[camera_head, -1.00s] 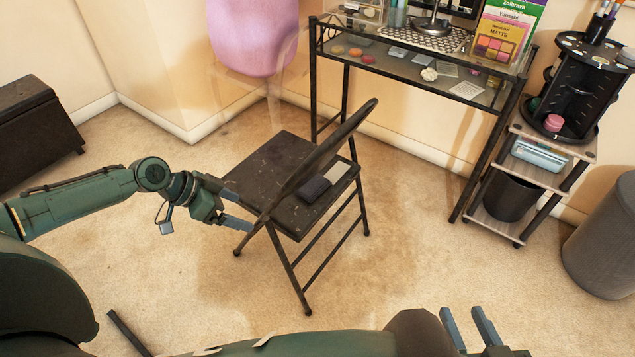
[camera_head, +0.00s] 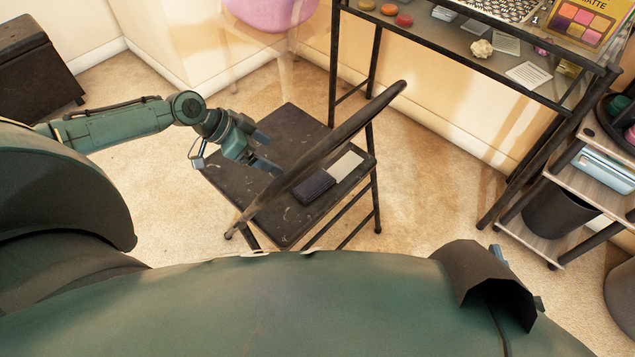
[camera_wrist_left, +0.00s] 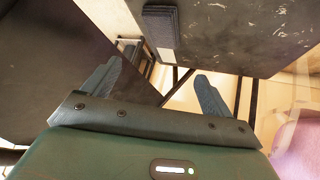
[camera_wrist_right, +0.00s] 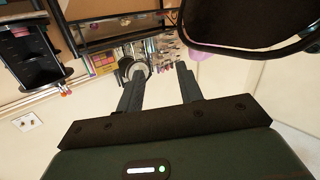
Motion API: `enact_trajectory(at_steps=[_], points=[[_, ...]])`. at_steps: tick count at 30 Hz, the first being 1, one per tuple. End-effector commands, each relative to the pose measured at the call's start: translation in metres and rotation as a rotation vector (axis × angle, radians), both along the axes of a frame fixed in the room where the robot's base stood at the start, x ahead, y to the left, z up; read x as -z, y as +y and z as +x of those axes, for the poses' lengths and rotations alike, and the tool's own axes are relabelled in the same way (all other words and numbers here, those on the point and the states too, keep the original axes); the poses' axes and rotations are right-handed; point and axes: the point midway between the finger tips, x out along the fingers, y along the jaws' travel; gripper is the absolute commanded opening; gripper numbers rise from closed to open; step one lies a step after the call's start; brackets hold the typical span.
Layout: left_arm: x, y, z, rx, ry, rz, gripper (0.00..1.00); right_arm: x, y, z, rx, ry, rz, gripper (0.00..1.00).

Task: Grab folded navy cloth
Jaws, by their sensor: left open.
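The folded navy cloth (camera_head: 314,187) lies on the seat of a dark folding chair (camera_head: 285,135), with a pale folded cloth (camera_head: 346,166) beside it. In the left wrist view, the navy cloth (camera_wrist_left: 161,26) shows at the top, beyond the fingers. My left gripper (camera_head: 268,153) is open and empty over the seat, left of the chair's backrest. The backrest stands between it and the navy cloth in the head view. My right gripper (camera_wrist_right: 160,72) is open and empty; in the head view it is mostly hidden behind my own arm.
The chair's slanted backrest (camera_head: 340,140) rises close to the left gripper. A glass-topped desk (camera_head: 450,35) stands behind, with a shelf cart (camera_head: 602,172) and dark bin (camera_head: 560,205) at right. A pink chair (camera_head: 270,12) is at the back. Carpet lies open left of the chair.

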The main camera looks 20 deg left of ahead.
Motion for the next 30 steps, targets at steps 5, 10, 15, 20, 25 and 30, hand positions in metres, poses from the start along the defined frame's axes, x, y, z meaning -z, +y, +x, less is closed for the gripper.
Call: enact_trajectory(at_steps=[5, 10, 15, 20, 25, 30], points=[[0.026, 0.000, 0.001, 0.000, -0.001, -0.001, 0.86, 0.016, 0.008, 0.004, -0.028, -0.073, -0.027, 0.36], [0.041, -0.011, 0.008, 0.001, -0.002, -0.004, 0.86, 0.016, 0.011, 0.004, -0.042, -0.119, -0.031, 0.36], [0.066, -0.029, 0.020, 0.001, -0.003, -0.003, 0.86, 0.016, 0.015, 0.003, -0.059, -0.181, -0.026, 0.36], [0.081, -0.040, 0.028, 0.000, -0.001, -0.001, 0.86, 0.014, 0.018, 0.001, -0.073, -0.224, -0.021, 0.36], [0.089, -0.046, 0.031, 0.000, 0.000, -0.001, 0.86, 0.014, 0.019, 0.000, -0.079, -0.241, -0.016, 0.36], [0.110, -0.061, 0.039, 0.002, -0.002, -0.001, 0.86, 0.016, 0.021, 0.001, -0.087, -0.259, 0.005, 0.36]])
